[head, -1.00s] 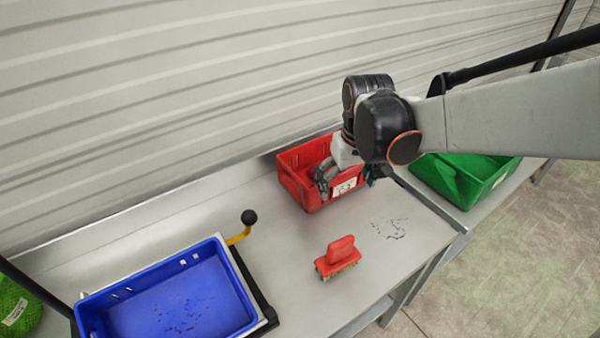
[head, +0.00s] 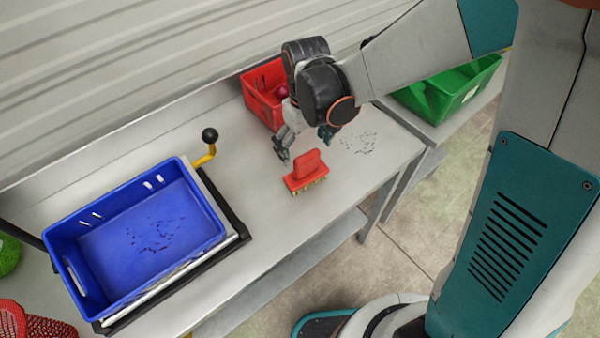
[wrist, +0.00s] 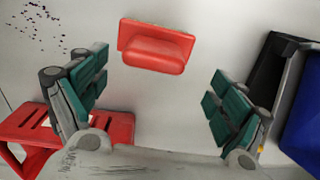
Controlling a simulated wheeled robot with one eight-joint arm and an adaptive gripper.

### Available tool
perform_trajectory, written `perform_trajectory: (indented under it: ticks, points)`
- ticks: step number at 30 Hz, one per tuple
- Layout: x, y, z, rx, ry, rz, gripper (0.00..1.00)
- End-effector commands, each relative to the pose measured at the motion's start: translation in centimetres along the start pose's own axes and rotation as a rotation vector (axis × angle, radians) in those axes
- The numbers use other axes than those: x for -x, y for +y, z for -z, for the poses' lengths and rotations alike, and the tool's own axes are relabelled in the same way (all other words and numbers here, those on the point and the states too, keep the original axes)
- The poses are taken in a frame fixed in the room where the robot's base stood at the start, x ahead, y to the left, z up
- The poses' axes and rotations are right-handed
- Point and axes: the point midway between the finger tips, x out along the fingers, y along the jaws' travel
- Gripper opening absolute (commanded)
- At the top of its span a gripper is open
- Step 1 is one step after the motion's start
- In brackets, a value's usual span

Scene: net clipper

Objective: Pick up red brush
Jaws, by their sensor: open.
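The red brush (head: 306,170) lies on the grey metal table (head: 262,215), its red handle up and its pale bristles down. In the wrist view the brush (wrist: 156,46) shows near the top middle, beyond the fingertips and between them from side to side. My gripper (head: 305,143) is above the table just behind the brush, apart from it. In the wrist view my gripper (wrist: 160,95) has its teal-padded fingers spread wide with nothing between them.
A red crate (head: 262,95) stands behind my gripper, with a dark red item inside. A blue crate (head: 75,245) sits at the left, beside a lever with a black knob (head: 209,135). A green crate (head: 440,100) stands right. Dark specks (head: 360,143) lie right of the brush.

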Motion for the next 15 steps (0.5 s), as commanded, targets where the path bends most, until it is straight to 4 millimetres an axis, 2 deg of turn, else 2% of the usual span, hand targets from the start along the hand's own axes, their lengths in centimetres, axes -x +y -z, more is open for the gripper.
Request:
perform_trajectory:
  ticks: [1, 3, 11, 15]
  points:
    - [-1.4, 0.0, 0.0, 0.000, 0.000, 0.000, 0.90]
    - [-2.3, 0.0, 0.0, 0.000, 0.000, 0.000, 0.90]
    - [-3.6, 0.2, 0.0, -0.001, 0.000, 0.000, 0.90]
    - [-5.2, 0.5, -0.1, -0.001, 0.000, 0.000, 0.90]
